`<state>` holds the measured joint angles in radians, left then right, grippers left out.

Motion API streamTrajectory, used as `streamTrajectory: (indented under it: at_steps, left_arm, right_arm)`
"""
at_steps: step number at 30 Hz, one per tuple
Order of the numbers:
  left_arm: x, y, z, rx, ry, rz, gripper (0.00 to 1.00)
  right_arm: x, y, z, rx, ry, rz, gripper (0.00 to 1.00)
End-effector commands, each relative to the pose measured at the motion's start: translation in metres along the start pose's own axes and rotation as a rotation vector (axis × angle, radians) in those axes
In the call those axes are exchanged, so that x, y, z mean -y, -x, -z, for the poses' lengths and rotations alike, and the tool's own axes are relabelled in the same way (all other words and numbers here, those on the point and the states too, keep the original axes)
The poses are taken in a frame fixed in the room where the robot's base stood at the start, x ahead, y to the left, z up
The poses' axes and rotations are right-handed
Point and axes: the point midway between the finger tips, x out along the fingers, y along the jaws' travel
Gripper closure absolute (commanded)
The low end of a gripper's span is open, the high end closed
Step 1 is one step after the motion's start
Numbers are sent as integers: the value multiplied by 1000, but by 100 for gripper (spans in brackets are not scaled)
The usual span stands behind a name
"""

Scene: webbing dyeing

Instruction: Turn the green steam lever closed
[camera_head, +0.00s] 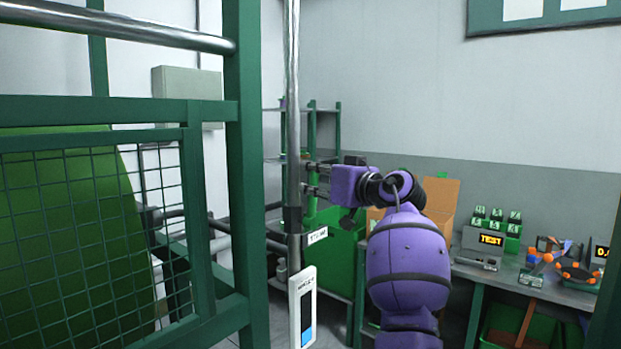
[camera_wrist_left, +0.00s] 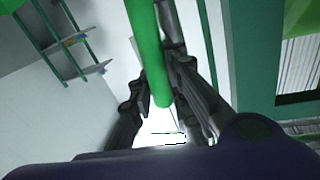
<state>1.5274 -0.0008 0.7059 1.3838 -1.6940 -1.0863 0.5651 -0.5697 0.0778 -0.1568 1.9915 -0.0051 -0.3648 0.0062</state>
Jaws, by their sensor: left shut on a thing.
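The green steam lever (camera_wrist_left: 150,45) shows in the left wrist view as a smooth green bar running from the top edge down between the fingers. My left gripper (camera_wrist_left: 160,88) is shut on it, with a dark finger on each side. In the head view my left gripper (camera_head: 316,180) points left at the upright steel pipe (camera_head: 292,120), above a white tag (camera_head: 317,235) that seems to read "STEAM". My right gripper is in neither view.
A green frame with mesh (camera_head: 90,230) stands close on the left. A white gauge with a blue column (camera_head: 302,308) hangs low by the pipe. On the right, a workbench (camera_head: 515,283) holds a "TEST" device (camera_head: 482,246) and orange-handled tools. A cardboard box (camera_head: 440,200) stands behind my arm.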

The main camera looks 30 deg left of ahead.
Motion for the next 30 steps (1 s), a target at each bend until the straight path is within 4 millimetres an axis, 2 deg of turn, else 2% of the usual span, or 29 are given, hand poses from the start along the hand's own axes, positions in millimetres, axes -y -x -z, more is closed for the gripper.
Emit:
streamTrajectory:
  at_steps: [5,14,30]
  left_arm:
    - [-15,-3,3,25,-140,0,100]
    - [-44,-9,-7,81,-420,0,100]
    - [-83,-16,-46,181,-926,1,100]
  right_arm:
    - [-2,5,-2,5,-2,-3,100]
    - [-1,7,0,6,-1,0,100]
    - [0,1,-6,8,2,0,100]
